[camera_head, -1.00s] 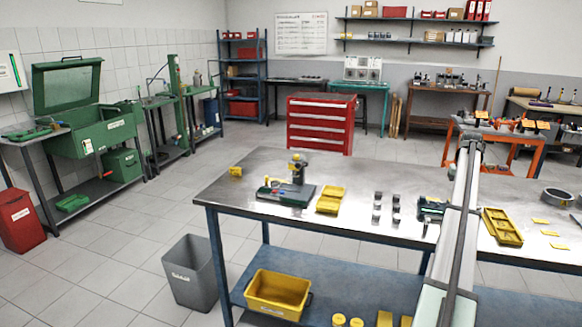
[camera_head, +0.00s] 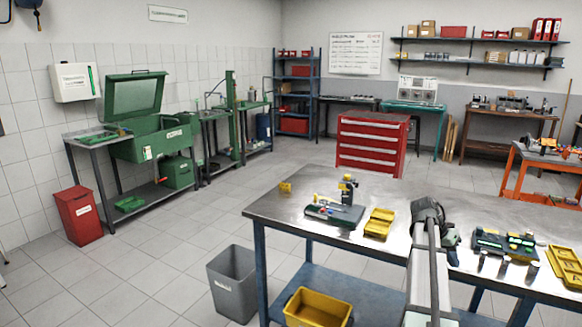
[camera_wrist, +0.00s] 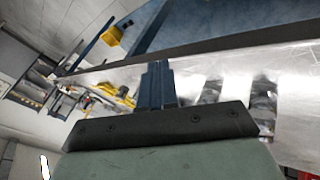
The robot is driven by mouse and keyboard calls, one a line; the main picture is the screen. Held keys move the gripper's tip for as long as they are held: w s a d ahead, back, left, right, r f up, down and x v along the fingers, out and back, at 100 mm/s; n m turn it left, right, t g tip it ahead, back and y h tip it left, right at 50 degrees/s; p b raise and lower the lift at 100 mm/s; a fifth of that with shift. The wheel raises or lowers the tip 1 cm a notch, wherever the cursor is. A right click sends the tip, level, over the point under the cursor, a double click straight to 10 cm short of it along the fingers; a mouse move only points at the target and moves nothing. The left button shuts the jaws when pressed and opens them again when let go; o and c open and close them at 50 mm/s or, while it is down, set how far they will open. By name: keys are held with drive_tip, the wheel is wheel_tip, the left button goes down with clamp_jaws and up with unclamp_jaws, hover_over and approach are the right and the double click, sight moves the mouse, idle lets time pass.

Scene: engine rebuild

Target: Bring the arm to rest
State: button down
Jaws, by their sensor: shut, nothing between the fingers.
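My arm rises from the bottom edge of the head view in front of the steel workbench. Its wrist end bends over the bench top. My gripper (camera_wrist: 157,82) shows in the wrist view as a dark bracket with narrow blue-grey fingers. The fingers are together with nothing between them. They point along the bench, and the view is tilted. In the head view the fingers are too small to make out clearly.
The steel workbench (camera_head: 290,205) holds a yellow tray (camera_head: 379,224), a small fixture (camera_head: 335,211), a green device (camera_head: 505,243) and metal cylinders (camera_head: 504,265). A grey bin (camera_head: 232,285) stands left of it. A red tool cabinet (camera_head: 372,145) stands behind.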

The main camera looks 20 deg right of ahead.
drive_tip(key=s+a+f+n+y, duration=0.2)
drive_tip(key=a+f+n, duration=0.2)
drive_tip(key=a+f, duration=1.25)
drive_tip(key=s+a+f+n+y, duration=0.1)
drive_tip(key=a+f+n, duration=0.3)
drive_tip(key=a+f, duration=1.25)
drive_tip(key=s+a+f+n+g+y, duration=0.1)
drive_tip(key=s+a+f+n+y, duration=0.15)
drive_tip(key=s+a+f, duration=0.95)
drive_tip(key=s+a+f+n+g, duration=0.1)
drive_tip(key=s+a+f, duration=0.2)
drive_tip(key=s, duration=0.5)
drive_tip(key=s+a+f+n+g, duration=0.1)
drive_tip(key=s+a+f, duration=0.3)
drive_tip(key=s, duration=0.4)
drive_tip(key=shift+s+a+f+n, duration=0.15)
drive_tip(key=shift+a+n, duration=0.3)
drive_tip(key=shift+a, duration=0.25)
drive_tip(key=c, duration=1.8)
unclamp_jaws()
drive_tip(key=shift+y, duration=0.25)
drive_tip(key=shift+c, duration=0.2)
